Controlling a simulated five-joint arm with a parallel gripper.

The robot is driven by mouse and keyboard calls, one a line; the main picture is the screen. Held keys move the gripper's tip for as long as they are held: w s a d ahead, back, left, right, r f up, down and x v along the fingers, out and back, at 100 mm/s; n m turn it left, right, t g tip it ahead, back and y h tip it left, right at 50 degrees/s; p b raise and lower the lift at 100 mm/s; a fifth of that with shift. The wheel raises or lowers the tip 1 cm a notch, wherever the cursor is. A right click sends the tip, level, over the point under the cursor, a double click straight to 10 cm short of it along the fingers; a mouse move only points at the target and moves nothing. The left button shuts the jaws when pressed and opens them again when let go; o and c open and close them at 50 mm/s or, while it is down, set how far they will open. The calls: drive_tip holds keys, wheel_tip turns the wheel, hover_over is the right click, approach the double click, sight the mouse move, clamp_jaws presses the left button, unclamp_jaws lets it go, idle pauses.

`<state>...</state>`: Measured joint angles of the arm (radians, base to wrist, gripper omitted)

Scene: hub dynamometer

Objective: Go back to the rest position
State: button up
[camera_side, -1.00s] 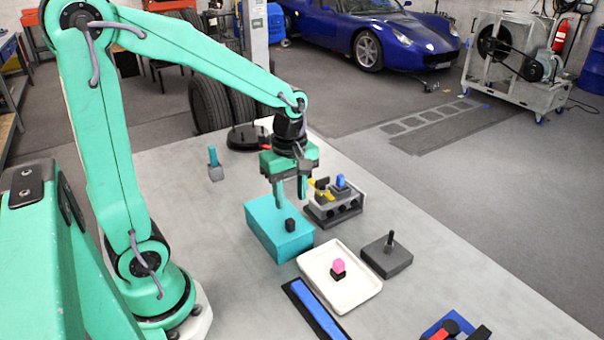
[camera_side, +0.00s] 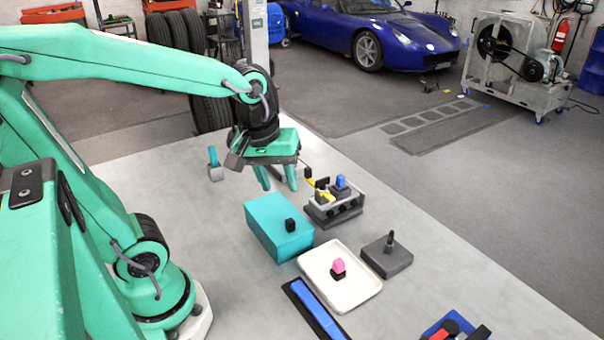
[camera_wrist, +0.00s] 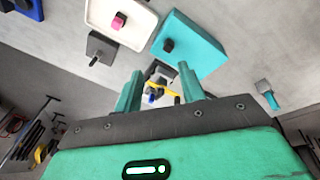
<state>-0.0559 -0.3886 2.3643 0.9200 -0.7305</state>
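My gripper (camera_side: 277,178) is above the far part of the grey table, beyond the teal box and left of the grey rack. Its two green fingers point down, stand apart and hold nothing. In the wrist view my gripper (camera_wrist: 161,92) also shows the fingers spread, with only the distant rack between them.
A teal box (camera_side: 268,235) with a black knob stands mid-table. Near it are the grey rack (camera_side: 335,210) with blue and yellow pieces, a white tray (camera_side: 350,295) with a pink-topped piece, and a dark grey block (camera_side: 386,262).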

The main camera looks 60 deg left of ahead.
drive_tip(key=s+d+r+m+t, duration=0.1)
drive_tip(key=s+r+m+t, duration=0.1)
drive_tip(key=m, duration=0.7)
drive_tip(key=shift+s+d+r+t, duration=0.35)
drive_tip(key=shift+s+r, duration=0.4)
drive_tip(key=shift+s, duration=0.6)
